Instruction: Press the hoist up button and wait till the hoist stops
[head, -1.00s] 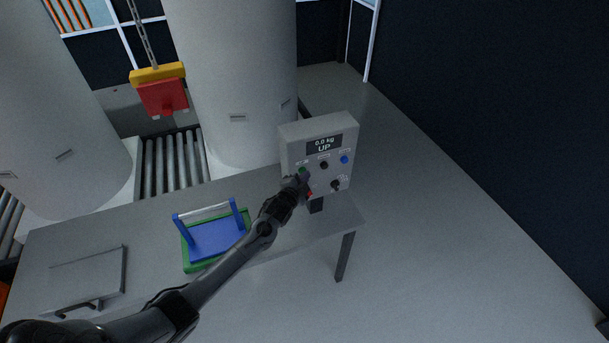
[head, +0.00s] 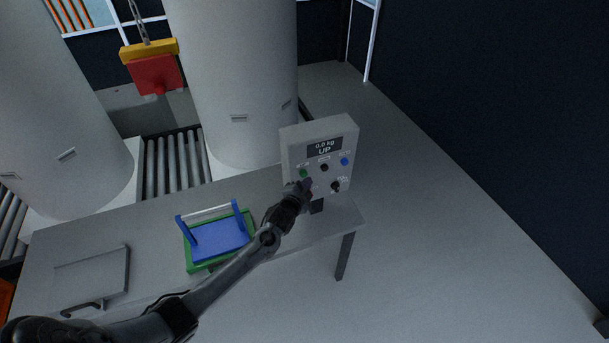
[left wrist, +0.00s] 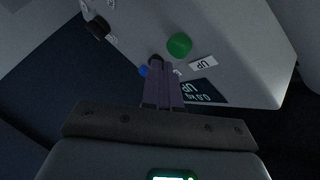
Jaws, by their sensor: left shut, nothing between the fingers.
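My left gripper (head: 305,186) is shut and empty, just below the green button in the head view. In the left wrist view its fingertips (left wrist: 163,84) appear apart from that button. The hoist, with a yellow bar (head: 149,50) and red block (head: 155,75), hangs from a chain at upper left. My right gripper is not in view.
A black button (head: 324,167), a blue button (head: 345,161) and a dark knob (head: 336,186) are also on the box. A blue frame with a handle (head: 222,238) sits on a green base on the grey table (head: 150,222). Large tanks stand behind.

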